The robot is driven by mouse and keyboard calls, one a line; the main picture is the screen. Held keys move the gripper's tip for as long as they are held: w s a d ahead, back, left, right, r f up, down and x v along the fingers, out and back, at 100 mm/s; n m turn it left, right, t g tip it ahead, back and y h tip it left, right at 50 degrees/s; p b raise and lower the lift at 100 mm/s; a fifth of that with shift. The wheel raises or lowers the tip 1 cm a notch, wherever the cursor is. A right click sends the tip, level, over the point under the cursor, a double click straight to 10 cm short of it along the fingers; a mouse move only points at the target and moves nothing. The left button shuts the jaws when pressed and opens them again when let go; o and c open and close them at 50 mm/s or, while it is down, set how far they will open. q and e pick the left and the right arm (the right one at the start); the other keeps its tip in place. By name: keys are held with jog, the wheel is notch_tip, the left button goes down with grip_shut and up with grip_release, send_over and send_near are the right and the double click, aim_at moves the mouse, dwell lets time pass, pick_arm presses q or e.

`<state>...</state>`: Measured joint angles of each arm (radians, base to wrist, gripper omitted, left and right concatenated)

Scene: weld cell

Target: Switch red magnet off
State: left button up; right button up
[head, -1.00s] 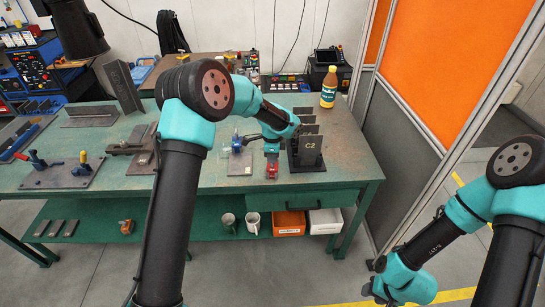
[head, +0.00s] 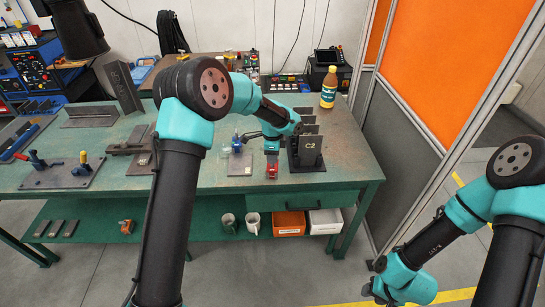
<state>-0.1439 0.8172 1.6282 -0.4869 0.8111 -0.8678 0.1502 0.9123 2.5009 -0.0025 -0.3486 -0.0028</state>
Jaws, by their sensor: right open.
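The red magnet (head: 272,172) is a small red block near the front edge of the green bench, left of the black plates marked C2. My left gripper (head: 271,154) points down right above it. Its fingertips are too small and too close to the red block to tell whether they are shut or touch it. The magnet's switch cannot be made out. My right gripper (head: 377,290) is low at the right, over the floor and away from the bench. It is open and seems empty.
The black upright plates (head: 308,152) stand close to the right of my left gripper. A blue clamp (head: 238,144) on a grey plate is to its left. A bottle (head: 329,87) stands at the back right. An orange partition (head: 455,60) borders the right side.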

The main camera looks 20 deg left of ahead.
pick_arm(q)
notch_tip(320, 180, up, 16)
jog(key=shift+r, duration=0.2)
dwell(0.4)
jog(key=s+f+n+h, duration=0.2)
jog(key=s+f+n, duration=0.3)
jog(key=f, duration=0.7)
jog(key=s+f+n+h, duration=0.15)
jog(key=s+f, duration=0.45)
jog(key=f, duration=0.7)
jog(key=s+a+f+n, duration=0.1)
jog(key=s+f+n, duration=0.4)
jog(key=s, duration=0.6)
jog(key=s+a+f+n, duration=0.1)
jog(key=s+f+n, duration=0.5)
jog(key=s, duration=0.5)
jog(key=shift+a+f+t, duration=0.15)
jog(key=shift+a+t, duration=0.2)
jog(key=shift+t, duration=0.05)
